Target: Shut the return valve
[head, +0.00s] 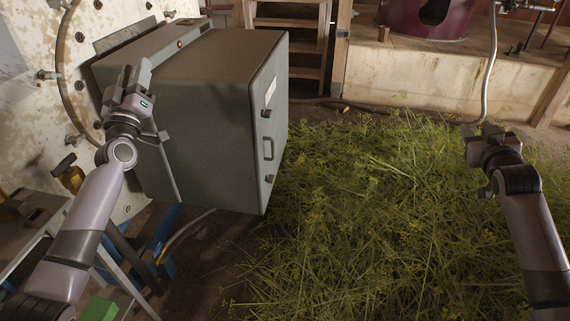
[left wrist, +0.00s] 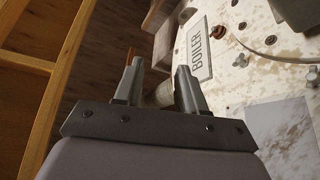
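No part in view is labelled as the return valve. A brass-coloured fitting with a dark handle (head: 70,176) sits low on the left, beside the pale round-flanged wall; I cannot tell if it is that valve. My left gripper (head: 133,84) is raised in front of the grey cabinet, above and right of this fitting. In the left wrist view, its two fingers (left wrist: 157,84) are apart with nothing gripped. A pale cylindrical part (left wrist: 160,95) shows behind the gap between them. My right gripper (head: 485,142) is over the cut herbs at the right; its finger gap is unclear.
A grey cabinet (head: 205,115) stands close beside my left arm. A sign reading BOILER (left wrist: 199,50) is on the pale wall. Cut herbs (head: 390,210) cover the floor. Wooden steps (head: 290,48) and a low pale wall (head: 430,75) stand behind.

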